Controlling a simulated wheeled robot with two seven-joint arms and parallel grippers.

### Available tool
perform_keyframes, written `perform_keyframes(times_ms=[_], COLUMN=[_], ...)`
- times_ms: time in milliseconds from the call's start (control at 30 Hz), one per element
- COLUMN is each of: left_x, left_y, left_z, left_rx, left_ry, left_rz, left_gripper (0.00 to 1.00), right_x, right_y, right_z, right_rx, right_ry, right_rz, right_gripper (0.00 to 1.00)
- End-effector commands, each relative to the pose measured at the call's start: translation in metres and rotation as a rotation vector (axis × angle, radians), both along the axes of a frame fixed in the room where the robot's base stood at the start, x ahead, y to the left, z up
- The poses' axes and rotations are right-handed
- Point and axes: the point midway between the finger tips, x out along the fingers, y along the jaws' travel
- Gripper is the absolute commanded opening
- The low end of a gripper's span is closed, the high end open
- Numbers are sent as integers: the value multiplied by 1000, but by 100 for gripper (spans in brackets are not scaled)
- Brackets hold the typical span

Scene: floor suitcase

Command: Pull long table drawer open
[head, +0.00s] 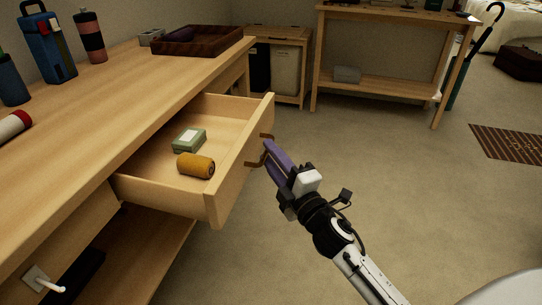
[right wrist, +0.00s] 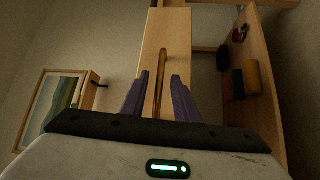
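The long wooden table (head: 130,75) runs along the left in the head view. Its drawer (head: 240,160) is pulled well out, and its inside shows. A green box (head: 189,139) and a mustard-yellow roll (head: 196,165) lie in it. The brown drawer handle (head: 254,163) is on the drawer front, partly hidden by my right gripper (head: 270,149). In the right wrist view, the purple fingers of my right gripper (right wrist: 158,98) stand apart on either side of the handle (right wrist: 161,72), with gaps showing. My left gripper is not in view.
A dark wooden tray (head: 205,40), a blue bag (head: 45,45) and bottles stand on the tabletop. A wooden shelf table (head: 390,82) and a laundry cabinet (head: 280,62) stand at the back. The floor (head: 400,185) right of the drawer is clear up to a striped mat (head: 512,147).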

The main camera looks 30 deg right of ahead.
Motion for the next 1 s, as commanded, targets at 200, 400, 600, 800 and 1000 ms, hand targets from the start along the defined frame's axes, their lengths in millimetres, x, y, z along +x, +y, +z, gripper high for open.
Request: perform_keyframes(times_ms=[200,400,600,800,1000], left_x=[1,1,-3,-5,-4], left_y=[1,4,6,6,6], left_z=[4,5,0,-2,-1], left_rx=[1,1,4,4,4], left_ry=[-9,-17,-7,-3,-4], left_rz=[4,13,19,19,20], left_gripper=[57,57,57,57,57], right_x=[-30,-69,-95,-101,-101], right_y=[0,0,0,0,0], right_z=[-5,-10,-13,-13,-13], right_rx=[3,2,1,-1,-1], right_ry=[5,4,2,0,0], right_rz=[-1,-2,-1,0,0], right_gripper=[28,28,28,28,28])
